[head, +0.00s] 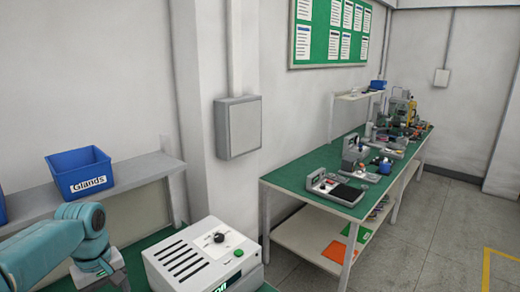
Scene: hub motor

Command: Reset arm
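My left arm comes in at the lower left of the head view, teal, with its wrist bent downward. A pale block, apparently the body of my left gripper (100,271), shows under the wrist at the lower edge. Its fingers are not visible, so I cannot tell whether it is open or shut, or whether it holds anything. My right arm and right gripper are not in view.
A white box with slots and a black knob (205,256) stands on a green bench right of my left arm. A blue "Glands" bin (81,173) sits on the shelf behind. A grey wall box (238,127) and a long green-topped bench (290,180) with equipment stand further off. Floor at right is clear.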

